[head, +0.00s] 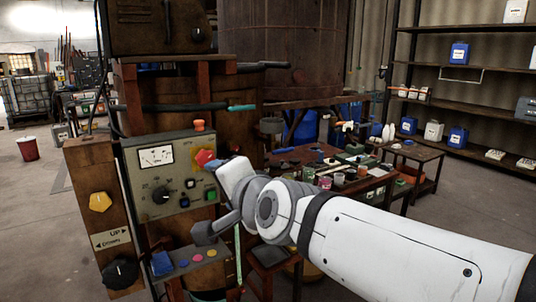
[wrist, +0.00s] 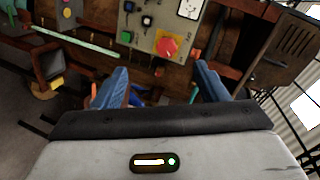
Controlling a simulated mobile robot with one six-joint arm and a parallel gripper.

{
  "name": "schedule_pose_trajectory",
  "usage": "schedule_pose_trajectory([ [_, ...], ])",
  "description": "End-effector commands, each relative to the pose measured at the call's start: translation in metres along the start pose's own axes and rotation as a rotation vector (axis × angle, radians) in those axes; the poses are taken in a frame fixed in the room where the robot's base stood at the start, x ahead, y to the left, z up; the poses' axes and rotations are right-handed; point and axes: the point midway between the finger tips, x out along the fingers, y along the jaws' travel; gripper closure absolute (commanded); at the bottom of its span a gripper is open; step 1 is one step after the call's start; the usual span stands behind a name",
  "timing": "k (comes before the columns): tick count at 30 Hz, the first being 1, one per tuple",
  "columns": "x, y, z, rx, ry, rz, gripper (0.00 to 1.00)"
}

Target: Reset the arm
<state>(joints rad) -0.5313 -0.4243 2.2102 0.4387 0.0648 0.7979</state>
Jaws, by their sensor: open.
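My gripper (wrist: 155,88) is open in the wrist view, its two blue fingers wide apart with nothing between them. Beyond the fingers, a red knob (wrist: 166,47) on a yellow plate sits on the control panel. The same red knob (head: 205,158) shows in the head view just left of my wrist. My white arm reaches from the lower right toward the grey-green control panel (head: 140,190). I cannot tell how far the fingers are from the panel.
A wooden post with a yellow knob (head: 100,202) and a black knob (head: 120,273) stands left of the panel. A cluttered workbench (head: 375,190) is behind my arm. Shelves (head: 470,75) with containers stand at the right. Open floor lies left, with a red bucket (head: 28,149).

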Motion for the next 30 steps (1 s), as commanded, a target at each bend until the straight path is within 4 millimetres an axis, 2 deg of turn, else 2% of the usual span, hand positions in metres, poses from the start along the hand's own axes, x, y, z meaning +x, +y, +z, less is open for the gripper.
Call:
schedule_pose_trajectory([
  [5,-0.014,0.056,-0.017,-0.232,-0.065,0.210,0.33],
  [8,-0.035,0.103,-0.028,-0.374,-0.143,0.380,0.33],
  [12,-0.089,0.177,-0.041,-0.560,-0.323,0.659,0.33],
  [15,-0.128,0.215,-0.043,-0.634,-0.458,0.808,0.33],
  [18,-0.157,0.238,-0.043,-0.669,-0.558,0.899,0.33],
  [21,-0.174,0.250,-0.045,-0.682,-0.611,0.943,0.33],
  [30,-0.177,0.253,-0.044,-0.689,-0.627,0.954,0.33],
])
